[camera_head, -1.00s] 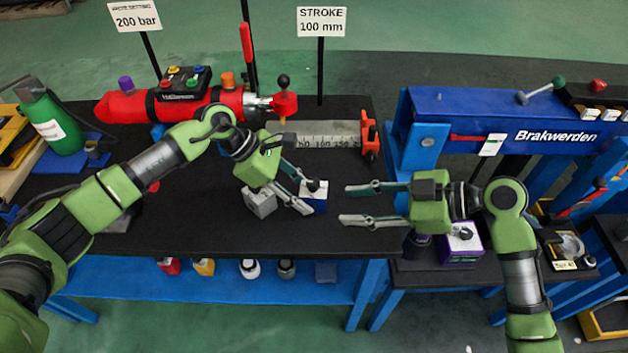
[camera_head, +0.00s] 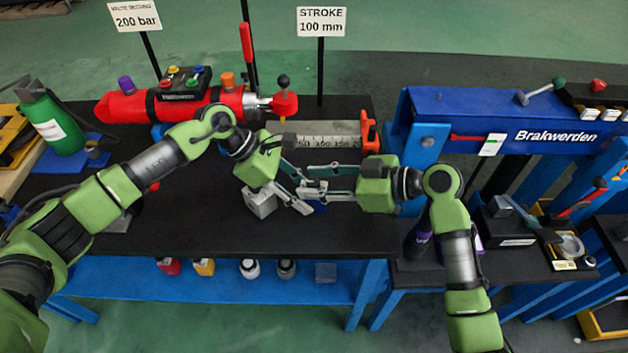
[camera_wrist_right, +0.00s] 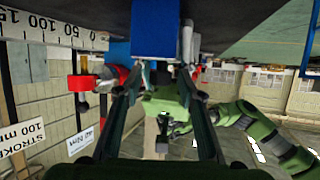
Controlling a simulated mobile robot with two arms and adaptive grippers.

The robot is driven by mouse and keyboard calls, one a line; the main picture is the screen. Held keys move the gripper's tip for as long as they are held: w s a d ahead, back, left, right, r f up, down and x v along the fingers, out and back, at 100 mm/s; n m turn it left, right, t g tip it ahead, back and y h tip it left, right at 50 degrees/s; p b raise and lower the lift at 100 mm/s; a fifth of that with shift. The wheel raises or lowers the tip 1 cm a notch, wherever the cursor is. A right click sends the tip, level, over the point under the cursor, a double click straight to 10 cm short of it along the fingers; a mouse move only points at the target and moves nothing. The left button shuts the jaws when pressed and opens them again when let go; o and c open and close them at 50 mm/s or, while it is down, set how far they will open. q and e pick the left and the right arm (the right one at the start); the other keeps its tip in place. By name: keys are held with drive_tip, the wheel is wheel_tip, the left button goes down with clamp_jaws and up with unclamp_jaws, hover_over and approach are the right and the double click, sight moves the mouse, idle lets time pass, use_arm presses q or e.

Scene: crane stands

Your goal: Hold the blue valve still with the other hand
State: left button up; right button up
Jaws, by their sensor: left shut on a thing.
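The blue valve (camera_head: 319,208) stands on the black bench top, mostly hidden behind the fingers in the head view. My left gripper (camera_head: 304,200) is shut on it from the left. My right gripper (camera_head: 303,182) reaches in from the right with its fingers apart, close to the valve and the left fingertips. In the right wrist view the blue body of the valve (camera_wrist_right: 155,30) lies just beyond the open right fingertips (camera_wrist_right: 163,70). I cannot tell whether the right fingers touch it.
A grey block (camera_head: 262,203) stands just left of the valve, under my left gripper. Behind are a scale (camera_head: 325,140) with a red slider (camera_head: 369,132) and a red cylinder (camera_head: 215,98). A blue press frame (camera_head: 500,122) stands at the right. The front of the bench is clear.

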drive_tip(key=shift+a+f, duration=0.1)
drive_tip(key=shift+a, duration=0.15)
clamp_jaws()
